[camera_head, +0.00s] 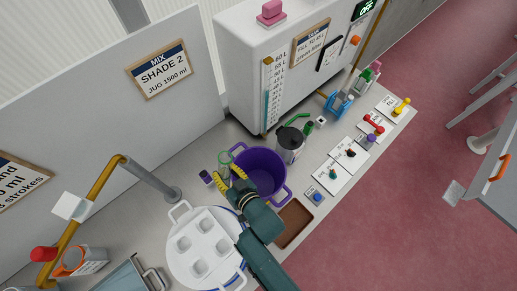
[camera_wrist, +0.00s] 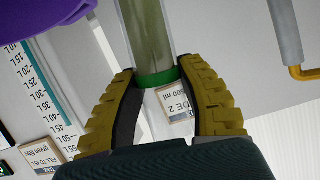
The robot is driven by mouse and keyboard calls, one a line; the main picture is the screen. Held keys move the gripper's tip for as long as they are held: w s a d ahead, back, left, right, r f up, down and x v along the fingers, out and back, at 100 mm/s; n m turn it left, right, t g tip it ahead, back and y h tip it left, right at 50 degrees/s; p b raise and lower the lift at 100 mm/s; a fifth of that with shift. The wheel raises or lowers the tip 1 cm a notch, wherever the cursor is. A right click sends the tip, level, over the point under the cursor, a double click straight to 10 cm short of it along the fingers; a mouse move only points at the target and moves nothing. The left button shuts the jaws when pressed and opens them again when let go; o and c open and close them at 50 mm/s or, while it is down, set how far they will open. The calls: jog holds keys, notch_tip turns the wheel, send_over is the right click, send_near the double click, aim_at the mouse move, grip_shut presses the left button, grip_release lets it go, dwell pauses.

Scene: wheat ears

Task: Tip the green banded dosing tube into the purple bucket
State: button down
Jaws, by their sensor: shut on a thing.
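The dosing tube (camera_head: 224,161) is clear with a greenish content and a green band; it stands roughly upright at the left rim of the purple bucket. In the wrist view the tube (camera_wrist: 146,30) rises between my fingers, its green band (camera_wrist: 158,78) at the fingertips. My gripper (camera_head: 229,178) is shut on the tube, its yellow fingers on either side. The purple bucket (camera_head: 280,172) is open, with side handles, on the bench. I cannot tell whether the tube is over its opening.
A white lidded pot (camera_head: 188,266) stands left of my arm, and a brown tray (camera_head: 292,222) lies to its right. A grey jug (camera_head: 290,145) stands right beyond the bucket. A small dark bottle (camera_head: 206,178) is left of the tube. A white tank (camera_head: 250,75) stands behind.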

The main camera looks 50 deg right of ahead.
aim_at(229, 185)
notch_tip(229, 185, down, 3)
jog(key=shift+f+m+t+y, duration=0.2)
jog(key=shift+m+t+y, duration=0.1)
jog(key=shift+m+y, duration=0.1)
jog(key=shift+m, duration=0.3)
notch_tip(229, 185, down, 4)
jog(key=b, duration=0.5)
jog(key=shift+f+b, duration=0.1)
jog(key=shift+b, duration=0.3)
jog(key=shift+d+r+m+b, duration=0.1)
jog(key=shift+r+m+b, duration=0.2)
jog(key=shift+b, duration=0.2)
jog(key=m+b, duration=0.1)
jog(key=b, duration=0.1)
jog(key=t+y+b, duration=0.1)
jog(key=b, duration=0.1)
jog(key=shift+s+d+f+m+b, duration=0.2)
jog(key=shift+m+b, duration=0.1)
jog(key=shift+m, duration=0.1)
jog(key=shift+w+a+r, duration=0.1)
jog(key=shift+r, duration=0.05)
jog(key=shift+w+a+m+t+y+b, duration=0.15)
jog(key=shift+a+m+t+y+b, duration=0.2)
jog(key=shift+m+b, duration=0.45)
jog(key=shift+w+a+m+t+y+b, duration=0.1)
jog(key=shift+a+m+t+y+b, duration=0.15)
jog(key=shift+m+t+b, duration=0.45)
jog(key=shift+w+a, duration=0.1)
